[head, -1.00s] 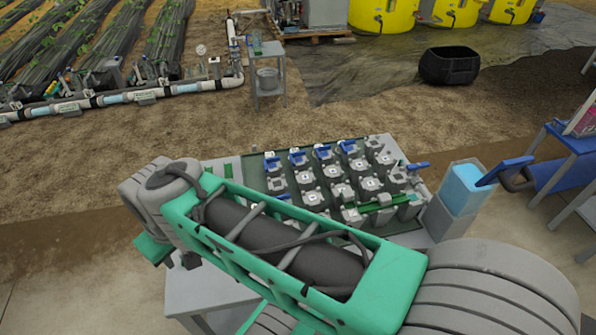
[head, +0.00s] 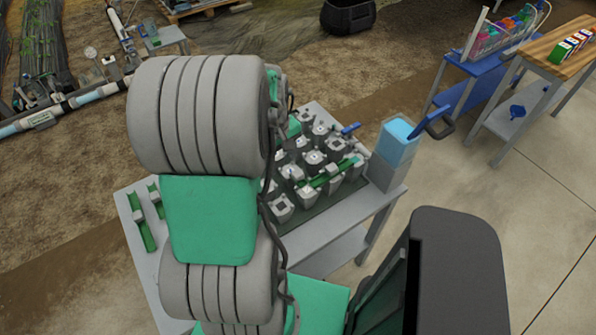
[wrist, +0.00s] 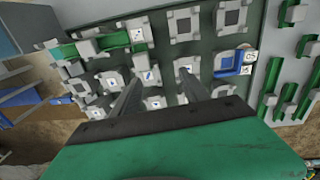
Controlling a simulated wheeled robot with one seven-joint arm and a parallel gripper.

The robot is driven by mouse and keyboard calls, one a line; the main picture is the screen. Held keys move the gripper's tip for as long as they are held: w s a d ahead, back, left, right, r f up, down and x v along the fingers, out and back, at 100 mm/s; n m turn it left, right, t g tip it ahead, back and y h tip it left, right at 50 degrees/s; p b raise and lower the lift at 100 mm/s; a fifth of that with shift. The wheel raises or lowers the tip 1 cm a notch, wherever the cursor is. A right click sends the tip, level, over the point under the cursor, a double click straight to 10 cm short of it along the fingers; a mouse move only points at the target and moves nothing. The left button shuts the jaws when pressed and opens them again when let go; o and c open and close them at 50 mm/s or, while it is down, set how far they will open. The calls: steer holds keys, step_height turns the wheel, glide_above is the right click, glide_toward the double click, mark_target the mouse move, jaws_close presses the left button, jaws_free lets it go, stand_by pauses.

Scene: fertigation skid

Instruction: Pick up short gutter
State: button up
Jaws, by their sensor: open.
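Several green gutter pieces with grey brackets are in view; I cannot tell for sure which one is the short gutter. In the head view one green piece (head: 145,222) lies on the grey table left of my arm, beside a smaller one (head: 156,197). Another longer green gutter (head: 328,174) lies across the grey blocks at the right. In the wrist view green pieces (wrist: 286,92) stand at the right edge, and a green gutter (wrist: 112,41) lies at upper left. My gripper (wrist: 160,74) is open and empty above the dark board of blocks. My arm hides it in the head view.
The dark green board (wrist: 160,33) holds rows of grey square blocks and a blue-handled valve (wrist: 232,62). A light-blue container (head: 396,145) stands at the table's right corner. A blue bench (head: 462,90) and a wooden-topped table (head: 560,50) stand farther right.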

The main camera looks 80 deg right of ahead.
mark_target(298, 173)
steer(key=shift+m, duration=0.3)
steer(key=s, duration=0.2)
steer(key=s+d+f, duration=0.1)
steer(key=shift+s+f, duration=0.1)
steer(key=shift+s, duration=0.25)
steer(key=f, duration=0.2)
steer(key=f+p, duration=0.1)
steer(key=f, duration=0.1)
steer(key=d+f, duration=0.1)
steer(key=f, duration=0.2)
steer(key=shift+s+f+p, duration=0.1)
steer(key=shift+p, duration=0.25)
steer(key=shift+c, duration=0.4)
jaws_close()
